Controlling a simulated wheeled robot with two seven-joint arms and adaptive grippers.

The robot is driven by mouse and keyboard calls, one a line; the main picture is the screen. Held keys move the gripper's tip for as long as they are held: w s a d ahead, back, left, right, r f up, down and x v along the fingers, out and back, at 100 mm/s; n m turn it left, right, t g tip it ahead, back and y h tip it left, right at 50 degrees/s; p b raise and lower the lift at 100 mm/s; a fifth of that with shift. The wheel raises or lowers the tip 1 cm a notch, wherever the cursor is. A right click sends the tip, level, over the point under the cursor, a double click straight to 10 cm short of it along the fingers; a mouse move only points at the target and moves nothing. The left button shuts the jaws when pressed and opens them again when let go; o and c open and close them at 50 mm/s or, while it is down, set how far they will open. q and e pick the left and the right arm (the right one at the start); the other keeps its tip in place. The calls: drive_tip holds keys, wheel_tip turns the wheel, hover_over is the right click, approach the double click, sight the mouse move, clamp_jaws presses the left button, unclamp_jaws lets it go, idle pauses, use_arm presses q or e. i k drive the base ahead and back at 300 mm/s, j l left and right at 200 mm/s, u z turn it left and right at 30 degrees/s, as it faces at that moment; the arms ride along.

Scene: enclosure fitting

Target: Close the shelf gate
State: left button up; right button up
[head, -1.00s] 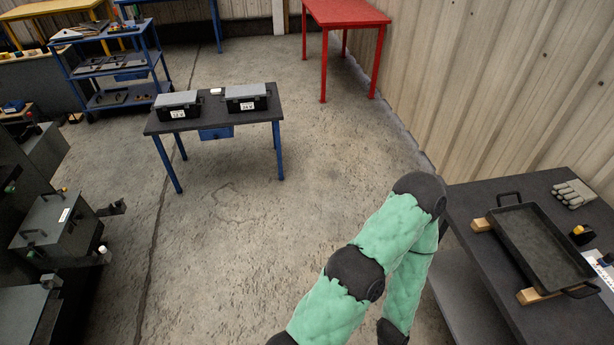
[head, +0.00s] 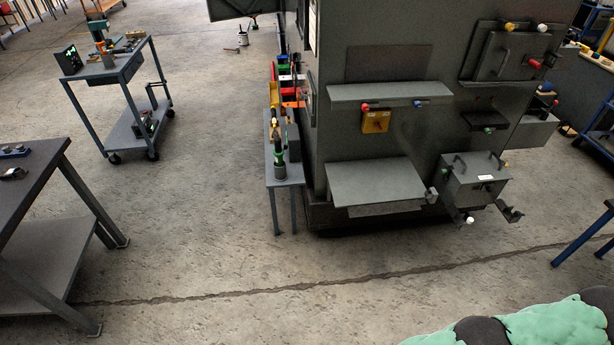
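A dark grey machine cabinet (head: 385,130) stands at the upper right. On its front a grey box (head: 476,180) with two handles and a white label sits low at the right. Dark brackets stick out beside the box, one at its left (head: 433,196) and one at its right (head: 510,212). A white knob (head: 469,220) shows below the box. These parts may belong to the shelf gate, but they are too small to tell its state. A green padded part of my arm shows at the bottom right. Neither gripper is in view.
A flat grey shelf (head: 375,183) juts from the cabinet left of the box. A narrow side table (head: 285,172) stands at its left. A wheeled cart (head: 112,75) and a dark table (head: 30,170) are at left. The concrete floor in front is clear.

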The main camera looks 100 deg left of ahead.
sight(377, 209)
drive_tip(key=u, duration=2.2)
